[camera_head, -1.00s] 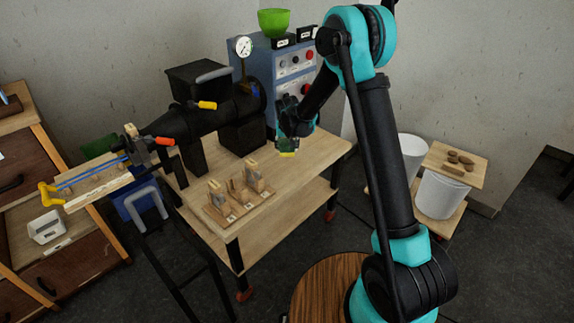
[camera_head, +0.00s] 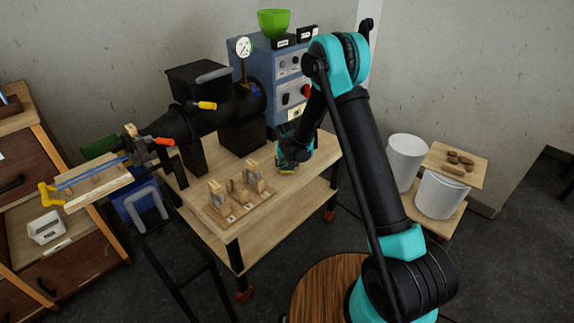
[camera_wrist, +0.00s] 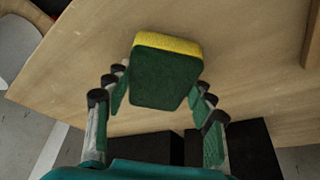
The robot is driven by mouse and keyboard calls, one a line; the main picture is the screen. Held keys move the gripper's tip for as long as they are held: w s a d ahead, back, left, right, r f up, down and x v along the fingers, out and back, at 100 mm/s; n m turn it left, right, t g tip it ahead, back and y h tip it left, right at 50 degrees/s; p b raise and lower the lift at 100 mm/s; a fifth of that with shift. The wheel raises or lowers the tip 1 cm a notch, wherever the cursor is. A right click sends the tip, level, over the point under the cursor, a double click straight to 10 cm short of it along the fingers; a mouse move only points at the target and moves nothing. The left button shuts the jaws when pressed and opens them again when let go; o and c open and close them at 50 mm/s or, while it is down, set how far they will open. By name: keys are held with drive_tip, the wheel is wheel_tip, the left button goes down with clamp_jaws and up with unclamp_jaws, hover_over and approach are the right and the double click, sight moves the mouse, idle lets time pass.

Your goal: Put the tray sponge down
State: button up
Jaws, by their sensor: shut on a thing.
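The sponge (camera_wrist: 165,75) is a yellow and dark green block, large in the wrist view between the two fingers of my gripper (camera_wrist: 160,98). The finger pads are at its two sides, and the gripper is shut on it. In the head view my gripper (camera_head: 287,168) is low over the right part of the wooden table top (camera_head: 300,185), with a bit of the yellow sponge (camera_head: 287,173) showing under it. Whether the sponge touches the table top is hard to tell.
A wooden holder with upright pieces (camera_head: 238,205) stands left of my gripper on the table. The black machine (camera_head: 215,110) and the blue control box (camera_head: 283,75) with a green bowl (camera_head: 274,22) stand behind. White bins (camera_head: 438,195) stand to the right. Bare table lies around the sponge.

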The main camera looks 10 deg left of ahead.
drive_tip(key=shift+f, duration=0.1)
drive_tip(key=o, duration=1.2)
drive_tip(key=a+v, duration=0.1)
drive_tip(key=v, duration=1)
drive_tip(key=s+d+r, duration=0.5)
drive_tip(key=d+r, duration=0.1)
drive_tip(key=d, duration=0.4)
drive_tip(key=s+d+r+m, duration=0.1)
drive_tip(key=s+d+r, duration=0.3)
drive_tip(key=s+d, duration=1.2)
drive_tip(key=s+d+f, duration=0.1)
drive_tip(key=s, duration=0.5)
drive_tip(key=s+d+f, duration=0.1)
drive_tip(key=s+d, duration=0.1)
drive_tip(key=s, duration=0.4)
drive_tip(key=shift+s+d+h, duration=0.25)
drive_tip(key=shift+s+h, duration=0.05)
